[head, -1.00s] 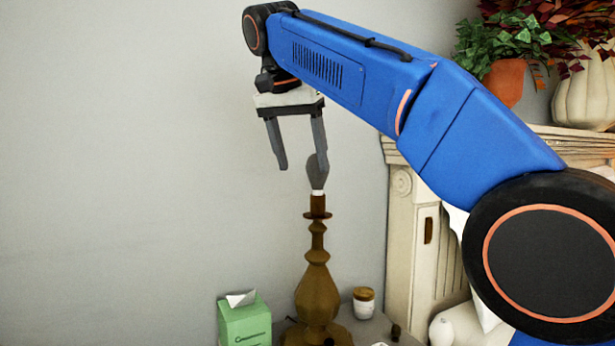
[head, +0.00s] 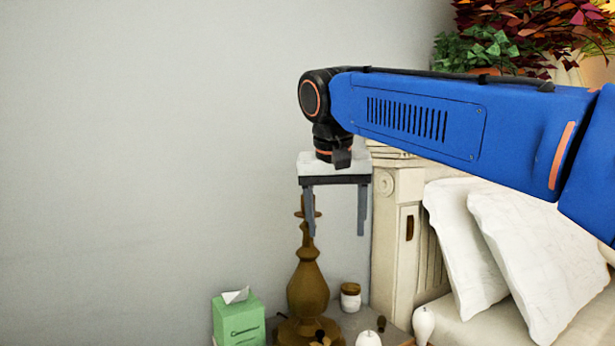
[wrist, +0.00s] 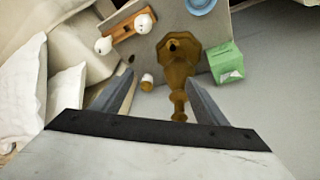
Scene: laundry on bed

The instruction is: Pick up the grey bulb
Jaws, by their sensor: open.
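My gripper (head: 336,234) is open and points down in the head view, near the top of a brown lamp (head: 308,290). Its left finger overlaps the lamp's neck in that view. The grey bulb is not visible now; the gripper covers the place above the neck where it stood earlier. In the wrist view, the lamp (wrist: 178,48) stretches toward the camera and its neck runs down between the fingers of my gripper (wrist: 159,76), closer to the right one. The lamp's top is cut off there by the gripper body. I see nothing held.
A green tissue box (head: 238,322) stands left of the lamp and a small lidded jar (head: 350,297) right of it, on the grey nightstand (wrist: 212,28). A blue round item (wrist: 200,6) shows in the wrist view. The headboard (head: 392,250) and white pillows (head: 520,265) are at right.

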